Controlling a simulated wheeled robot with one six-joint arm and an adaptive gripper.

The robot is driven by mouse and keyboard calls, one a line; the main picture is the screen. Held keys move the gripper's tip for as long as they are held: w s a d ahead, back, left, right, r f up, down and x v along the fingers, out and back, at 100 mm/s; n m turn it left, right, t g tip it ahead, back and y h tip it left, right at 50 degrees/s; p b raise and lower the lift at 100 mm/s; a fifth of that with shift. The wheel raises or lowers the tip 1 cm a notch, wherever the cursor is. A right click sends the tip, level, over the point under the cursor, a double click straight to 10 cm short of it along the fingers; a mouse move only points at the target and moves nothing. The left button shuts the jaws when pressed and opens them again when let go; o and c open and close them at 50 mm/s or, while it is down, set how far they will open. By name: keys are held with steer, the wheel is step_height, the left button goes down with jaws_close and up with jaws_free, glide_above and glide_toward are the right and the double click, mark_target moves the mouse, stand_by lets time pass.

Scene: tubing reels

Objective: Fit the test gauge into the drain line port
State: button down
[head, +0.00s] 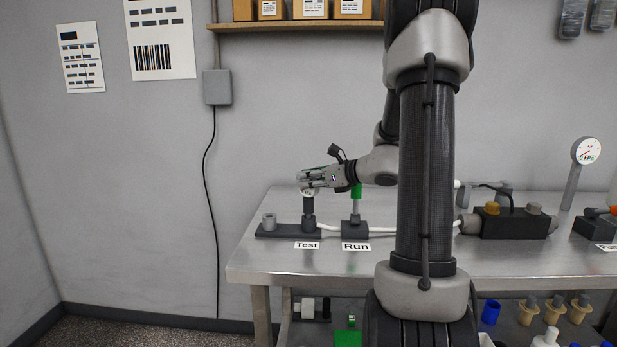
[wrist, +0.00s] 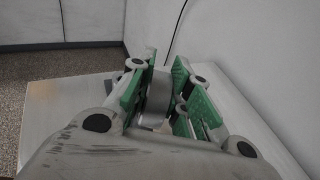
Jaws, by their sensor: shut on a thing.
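My gripper (head: 305,180) is shut on a small grey, rounded thing, which I take to be the test gauge (head: 308,192). It shows just under the fingers in the head view, above a dark upright post (head: 309,212) behind the "Test" label. In the wrist view my gripper (wrist: 165,85) has its green finger pads on either side of the grey gauge body (wrist: 157,95). I cannot tell whether the gauge is seated on the post or just above it. No port is marked as the drain line; the dark block (head: 285,231) also carries a short open grey fitting (head: 269,220).
Right of it, a "Run" block (head: 354,228) carries a grey stem with a green top (head: 356,191), close under my wrist. White tubing (head: 385,232) runs right to a dark manifold (head: 503,222). A pressure dial (head: 586,151) stands far right. The bench front-left (head: 270,262) is clear.

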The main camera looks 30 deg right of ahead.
steer(key=shift+f, duration=0.65)
steer(key=shift+f, duration=0.15)
steer(key=c, duration=1.3)
jaws_free()
steer(key=shift+o, duration=0.2)
steer(key=v, duration=1.2)
